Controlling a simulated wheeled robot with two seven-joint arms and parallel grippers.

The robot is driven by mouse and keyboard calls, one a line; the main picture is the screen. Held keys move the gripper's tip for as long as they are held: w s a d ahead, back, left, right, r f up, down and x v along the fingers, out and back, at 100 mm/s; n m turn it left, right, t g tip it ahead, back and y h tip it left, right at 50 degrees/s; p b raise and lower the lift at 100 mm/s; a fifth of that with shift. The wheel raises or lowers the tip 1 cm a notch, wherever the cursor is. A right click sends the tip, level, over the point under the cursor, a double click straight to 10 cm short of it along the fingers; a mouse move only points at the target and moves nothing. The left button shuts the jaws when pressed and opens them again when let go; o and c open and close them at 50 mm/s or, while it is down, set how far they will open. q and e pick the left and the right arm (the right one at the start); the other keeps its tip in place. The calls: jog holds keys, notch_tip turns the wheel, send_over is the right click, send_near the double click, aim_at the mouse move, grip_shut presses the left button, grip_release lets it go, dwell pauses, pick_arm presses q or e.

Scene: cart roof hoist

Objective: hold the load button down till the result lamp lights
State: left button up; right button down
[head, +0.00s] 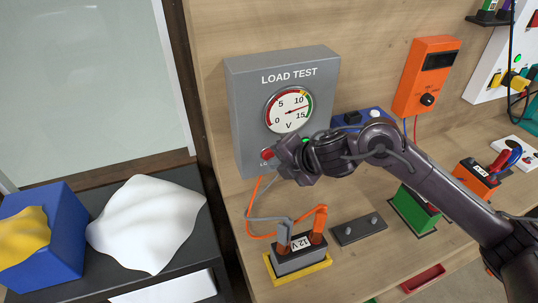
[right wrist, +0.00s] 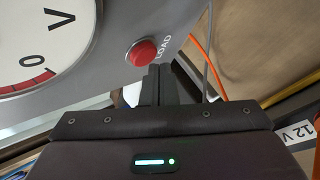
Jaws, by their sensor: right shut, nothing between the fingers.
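The grey load test box (head: 243,100) stands against the wooden back panel, with a round dial (head: 290,110) whose needle points between 10 and 15. The red load button (head: 267,154) is low on its front; in the right wrist view the button (right wrist: 141,53) sits in a pale ring beside the word LOAD. My right gripper (head: 279,160) is shut and empty, its fingertips (right wrist: 158,72) close by the button; I cannot tell if they touch. A small green spot (head: 305,140), perhaps the result lamp, is partly hidden by my gripper; whether it is lit is unclear. My left gripper is out of view.
A 12 V battery (head: 298,262) with orange and grey clamps stands in a yellow tray below the box. An orange meter (head: 426,75) hangs to the right. A dark cart with a white cloth (head: 148,222) and a blue box (head: 62,260) is at left.

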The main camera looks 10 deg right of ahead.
jog(key=shift+s, duration=0.25)
jog(key=s, duration=0.2)
jog(key=s+d, duration=0.1)
jog(key=s, duration=0.2)
dwell(0.4)
dwell(0.4)
